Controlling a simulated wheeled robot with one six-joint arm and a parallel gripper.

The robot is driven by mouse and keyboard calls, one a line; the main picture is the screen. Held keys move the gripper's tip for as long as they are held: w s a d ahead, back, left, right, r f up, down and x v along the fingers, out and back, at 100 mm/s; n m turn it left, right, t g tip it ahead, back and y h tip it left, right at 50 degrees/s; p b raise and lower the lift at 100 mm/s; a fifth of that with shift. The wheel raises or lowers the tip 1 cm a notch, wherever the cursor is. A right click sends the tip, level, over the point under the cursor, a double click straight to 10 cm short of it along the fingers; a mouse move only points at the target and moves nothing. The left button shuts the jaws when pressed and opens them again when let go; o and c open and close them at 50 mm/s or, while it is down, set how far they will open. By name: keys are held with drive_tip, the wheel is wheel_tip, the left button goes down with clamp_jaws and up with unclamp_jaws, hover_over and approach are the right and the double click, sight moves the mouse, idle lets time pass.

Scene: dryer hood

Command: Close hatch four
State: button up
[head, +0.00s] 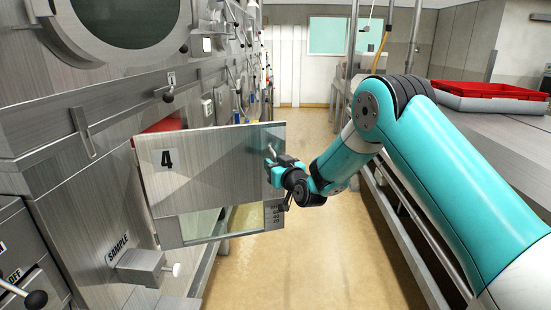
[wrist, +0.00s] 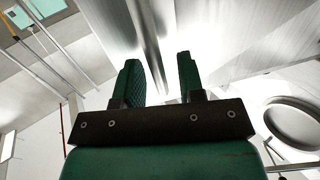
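My gripper (head: 273,164) is at the hatch's free right edge, by a small handle (head: 271,151). In the wrist view my gripper (wrist: 159,68) has two green fingers spread apart. A shiny metal bar or edge (wrist: 151,35) shows ahead between them, closer to the left finger. I cannot tell whether the fingers touch the hatch.
The machine front (head: 75,150) on the left carries levers and a sample port (head: 140,267). A bench (head: 480,135) with a red tray (head: 490,91) stands on the right. The yellowish floor (head: 300,245) of the aisle is clear between them.

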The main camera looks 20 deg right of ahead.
drive_tip(key=shift+w, duration=0.15)
clamp_jaws()
